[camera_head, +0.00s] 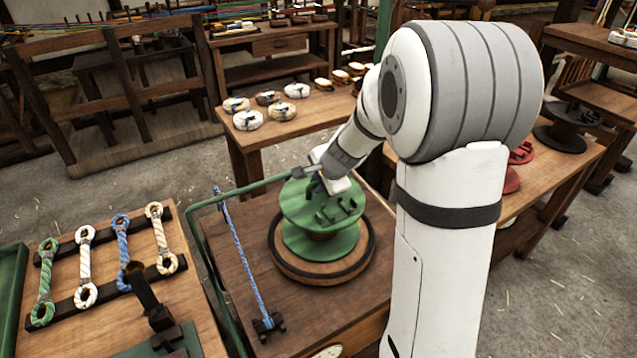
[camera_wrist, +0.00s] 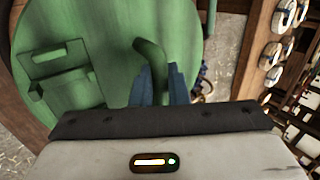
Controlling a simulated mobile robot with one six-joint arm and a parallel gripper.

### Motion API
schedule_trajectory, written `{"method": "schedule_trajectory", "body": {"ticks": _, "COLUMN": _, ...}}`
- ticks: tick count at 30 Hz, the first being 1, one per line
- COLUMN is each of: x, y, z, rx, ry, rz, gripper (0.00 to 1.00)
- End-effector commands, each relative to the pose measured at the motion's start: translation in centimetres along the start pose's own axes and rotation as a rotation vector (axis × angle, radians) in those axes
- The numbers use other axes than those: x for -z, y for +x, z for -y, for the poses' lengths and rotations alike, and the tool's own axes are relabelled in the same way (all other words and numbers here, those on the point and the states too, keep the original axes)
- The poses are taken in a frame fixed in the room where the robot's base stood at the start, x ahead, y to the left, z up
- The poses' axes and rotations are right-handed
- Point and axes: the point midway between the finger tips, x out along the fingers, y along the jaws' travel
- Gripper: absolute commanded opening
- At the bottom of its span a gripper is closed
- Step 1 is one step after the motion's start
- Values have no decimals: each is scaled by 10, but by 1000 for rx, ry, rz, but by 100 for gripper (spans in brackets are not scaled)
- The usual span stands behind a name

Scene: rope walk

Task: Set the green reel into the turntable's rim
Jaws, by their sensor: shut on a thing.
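The green reel (camera_head: 318,205) is upright, with two flanges and raised shapes on its top. In the head view it stands over the round wooden turntable (camera_head: 284,264), within the dark rim; I cannot tell whether its lower flange rests fully on it. My gripper (camera_head: 318,183) is at the far side of the reel's top. In the wrist view, the blue fingers of my gripper (camera_wrist: 158,88) are shut on a curved green handle of the reel (camera_wrist: 90,60).
A green bent rail (camera_head: 245,189) and a blue rope on a stand (camera_head: 240,250) are left of the turntable. A board with several rope loops (camera_head: 105,260) lies further left. Several rope coils (camera_head: 248,120) sit on a table behind. Red reels (camera_head: 521,152) are at right.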

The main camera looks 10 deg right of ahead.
Motion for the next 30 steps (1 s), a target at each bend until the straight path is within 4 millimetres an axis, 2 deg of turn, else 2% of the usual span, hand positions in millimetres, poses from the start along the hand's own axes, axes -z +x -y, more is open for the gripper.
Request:
{"method": "schedule_trajectory", "body": {"ticks": 19, "x": 0, "y": 2, "z": -1, "rx": 3, "ry": -2, "rz": 0, "gripper": 0}}
{"method": "schedule_trajectory", "body": {"ticks": 20, "x": 0, "y": 2, "z": 0, "rx": 3, "ry": -2, "rz": 0, "gripper": 16}}
{"method": "schedule_trajectory", "body": {"ticks": 28, "x": -1, "y": 2, "z": -1, "rx": 1, "ry": -2, "rz": 0, "gripper": 38}}
{"method": "schedule_trajectory", "body": {"ticks": 30, "x": -1, "y": 2, "z": -1, "rx": 1, "ry": -2, "rz": 1, "gripper": 39}}
